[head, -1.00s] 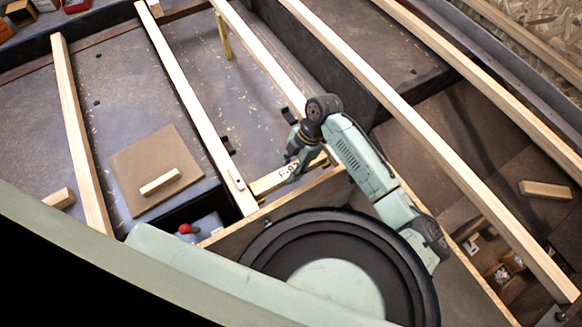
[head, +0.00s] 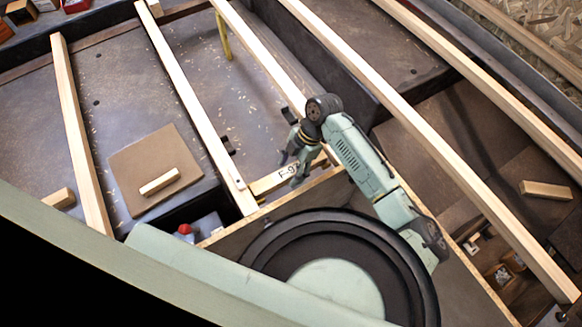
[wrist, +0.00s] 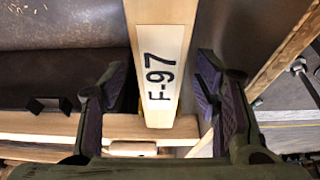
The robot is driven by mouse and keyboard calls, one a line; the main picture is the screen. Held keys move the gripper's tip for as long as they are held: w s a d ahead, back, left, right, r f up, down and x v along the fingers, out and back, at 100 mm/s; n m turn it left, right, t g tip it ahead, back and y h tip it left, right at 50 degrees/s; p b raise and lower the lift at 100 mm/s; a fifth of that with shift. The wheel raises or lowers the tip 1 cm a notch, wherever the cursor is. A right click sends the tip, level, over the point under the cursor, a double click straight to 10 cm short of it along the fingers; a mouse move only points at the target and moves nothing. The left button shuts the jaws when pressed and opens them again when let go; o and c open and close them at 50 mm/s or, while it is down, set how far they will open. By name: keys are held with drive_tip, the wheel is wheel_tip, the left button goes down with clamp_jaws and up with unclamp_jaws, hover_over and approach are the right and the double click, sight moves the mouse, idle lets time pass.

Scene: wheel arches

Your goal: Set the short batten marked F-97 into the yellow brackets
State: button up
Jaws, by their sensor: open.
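The short batten marked F-97 (head: 265,186) lies between two long battens, near the edge of the wooden panel. In the wrist view its pale label (wrist: 162,78) faces up, and the batten (wrist: 150,12) runs from the top of the picture to between my fingers. My gripper (head: 291,169) is open over the batten. In the wrist view my gripper (wrist: 163,88) has one finger on each side of it, with a gap visible at the right. A yellow strip, perhaps a bracket (head: 224,38), stands by a long batten at the back. Other yellow brackets cannot be made out clearly.
Long battens (head: 180,95) cross the picture. A loose short block (head: 160,181) lies on a brown square board (head: 135,165), and another block (head: 545,189) lies at the right. A large black round part (head: 270,240) fills the front. A cross timber (wrist: 45,128) runs below the batten's end.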

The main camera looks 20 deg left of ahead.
drive_tip(key=v, duration=1.2)
drive_tip(key=shift+w+a, duration=0.1)
drive_tip(key=shift+a, duration=0.05)
